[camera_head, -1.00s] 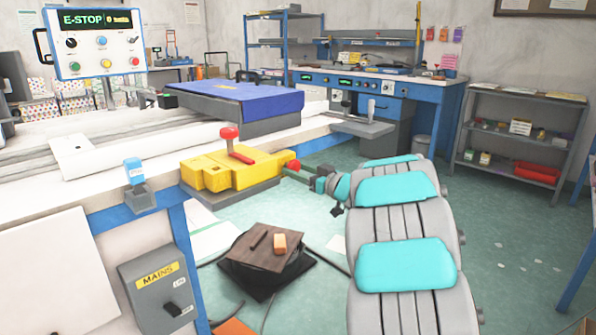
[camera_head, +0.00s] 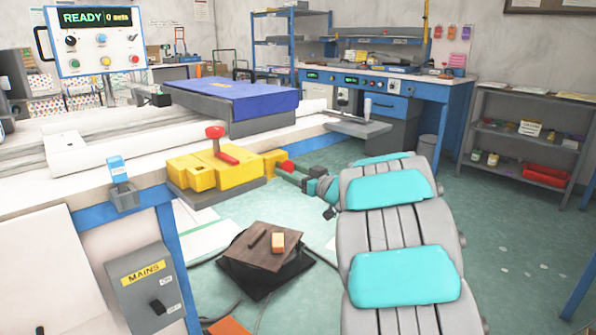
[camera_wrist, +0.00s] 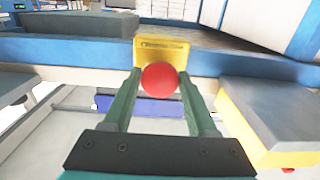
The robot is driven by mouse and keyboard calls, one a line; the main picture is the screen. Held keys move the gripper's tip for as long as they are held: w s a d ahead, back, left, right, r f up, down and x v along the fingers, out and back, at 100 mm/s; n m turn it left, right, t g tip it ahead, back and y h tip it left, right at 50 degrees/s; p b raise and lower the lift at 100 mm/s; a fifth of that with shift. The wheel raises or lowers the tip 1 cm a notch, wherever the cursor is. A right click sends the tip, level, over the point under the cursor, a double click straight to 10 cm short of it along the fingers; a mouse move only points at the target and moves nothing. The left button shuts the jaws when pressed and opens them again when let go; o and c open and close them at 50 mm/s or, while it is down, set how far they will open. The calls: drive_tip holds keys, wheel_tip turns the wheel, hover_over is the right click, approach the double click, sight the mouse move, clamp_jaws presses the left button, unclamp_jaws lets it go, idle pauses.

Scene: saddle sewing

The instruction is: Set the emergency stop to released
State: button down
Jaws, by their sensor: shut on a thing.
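The emergency stop is a round red button (camera_wrist: 161,79) on a yellow box (camera_wrist: 161,50) with a dark label in the wrist view. In the head view, the red button (camera_head: 287,166) shows at the bench's front edge, beside its yellow box (camera_head: 275,158). My gripper (camera_wrist: 160,84) is shut on the red button, one green finger on each side of it. The button still stands against the box.
A yellow block (camera_head: 195,172) with a red-knobbed lever (camera_head: 215,133) sits on the bench close to my gripper. A blue-covered slab (camera_head: 235,97) lies behind. A grey MAINS box (camera_head: 147,285) is on the bench front.

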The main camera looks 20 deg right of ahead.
drive_tip(key=shift+f, duration=0.1)
drive_tip(key=shift+c, duration=1)
unclamp_jaws()
drive_tip(key=shift+s, duration=0.15)
drive_tip(key=v, duration=0.7)
drive_tip(key=shift+s+d, duration=0.2)
drive_tip(key=shift+s, duration=0.15)
